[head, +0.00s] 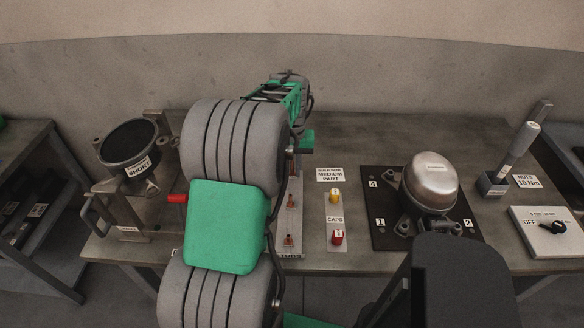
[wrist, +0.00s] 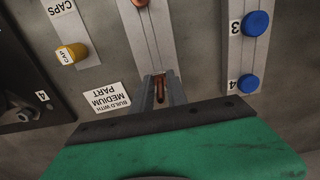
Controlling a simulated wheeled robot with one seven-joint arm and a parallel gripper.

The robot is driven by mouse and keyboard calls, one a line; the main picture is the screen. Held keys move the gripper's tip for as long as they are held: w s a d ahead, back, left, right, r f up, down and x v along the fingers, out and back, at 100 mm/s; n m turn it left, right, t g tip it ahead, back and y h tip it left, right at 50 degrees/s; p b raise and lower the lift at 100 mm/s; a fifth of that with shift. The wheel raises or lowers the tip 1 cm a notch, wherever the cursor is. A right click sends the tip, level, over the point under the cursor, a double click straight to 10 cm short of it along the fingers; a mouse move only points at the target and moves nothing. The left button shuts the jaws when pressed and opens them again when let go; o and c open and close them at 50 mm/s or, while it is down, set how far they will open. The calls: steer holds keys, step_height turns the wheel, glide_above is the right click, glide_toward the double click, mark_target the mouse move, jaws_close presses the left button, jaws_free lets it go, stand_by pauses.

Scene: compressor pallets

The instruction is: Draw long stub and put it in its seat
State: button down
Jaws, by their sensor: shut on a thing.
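My gripper (wrist: 160,90) is shut on a copper-coloured stub (wrist: 159,87) at the end of a light strip (wrist: 160,45) in the wrist view. I cannot tell whether this stub is seated in the strip or lifted clear. Another copper stub (wrist: 141,3) shows at the top edge. In the head view, my arm hides the gripper and part of the strip; copper stubs (head: 291,201) and (head: 289,240) stand on its visible part. The silver compressor (head: 430,180) sits on a dark pallet (head: 385,235) to the right. I cannot make out the stub's seat.
A plate with a yellow cap (head: 334,196) and a red cap (head: 337,237) lies between strip and pallet. The label "Build with medium part" (head: 330,174) is behind it. Blue caps (wrist: 256,23) show in the wrist view. A holder (head: 492,184) with a tool stands right; a container (head: 130,145) stands left.

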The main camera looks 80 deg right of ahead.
steer(key=c, duration=1.2)
jaws_free()
steer(key=shift+c, duration=0.2)
step_height(320, 180, up, 8)
steer(key=shift+f, duration=0.1)
steer(key=shift+w, duration=0.1)
